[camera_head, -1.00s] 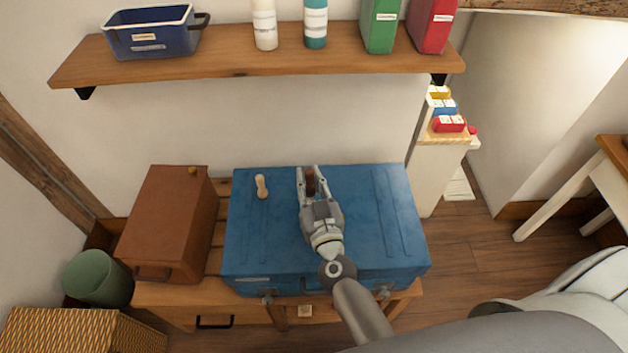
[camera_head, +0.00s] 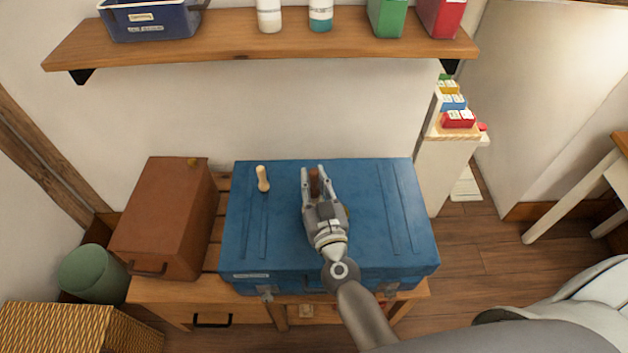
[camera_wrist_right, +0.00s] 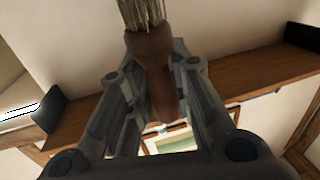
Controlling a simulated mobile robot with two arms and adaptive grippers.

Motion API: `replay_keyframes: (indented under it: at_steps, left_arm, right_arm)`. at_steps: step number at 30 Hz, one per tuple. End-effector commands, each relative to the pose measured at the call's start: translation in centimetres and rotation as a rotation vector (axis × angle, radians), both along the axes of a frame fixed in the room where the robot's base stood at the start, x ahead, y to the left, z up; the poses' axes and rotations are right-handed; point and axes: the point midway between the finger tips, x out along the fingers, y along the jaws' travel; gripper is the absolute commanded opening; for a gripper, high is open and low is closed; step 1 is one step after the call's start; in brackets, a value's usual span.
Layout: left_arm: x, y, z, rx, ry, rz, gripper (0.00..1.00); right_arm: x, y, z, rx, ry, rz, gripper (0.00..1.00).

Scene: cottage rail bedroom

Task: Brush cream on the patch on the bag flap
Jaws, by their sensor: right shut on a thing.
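My right gripper (camera_head: 318,178) is shut on a brush with a brown handle (camera_head: 314,184), over the blue case (camera_head: 375,215). The wrist view shows the brush (camera_wrist_right: 150,45) between the fingers, its pale bristles pointing up in that picture. I cannot tell whether the brush touches the case. A small light wooden peg-like thing (camera_head: 262,178) is on the case's back left. No bag flap or patch shows clearly; my gripper and arm hide part of the case top. No cream is clearly visible. My left gripper is out of view.
The case lies on a wooden bench (camera_head: 175,297), beside a brown box (camera_head: 165,220). A wall shelf (camera_head: 250,48) above holds a blue bin (camera_head: 150,22), bottles and folders. A green bin (camera_head: 92,273) and a woven basket (camera_head: 75,328) are at lower left.

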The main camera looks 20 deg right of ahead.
Motion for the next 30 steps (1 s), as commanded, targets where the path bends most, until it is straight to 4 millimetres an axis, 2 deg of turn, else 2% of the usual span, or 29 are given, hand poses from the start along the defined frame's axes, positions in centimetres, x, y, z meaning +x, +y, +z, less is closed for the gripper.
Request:
replay_keyframes:
  at_steps: [30]
  left_arm:
    - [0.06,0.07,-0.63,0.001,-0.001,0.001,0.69]
  right_arm:
    - [0.01,0.01,-0.87,0.0,0.0,0.0,0.0]
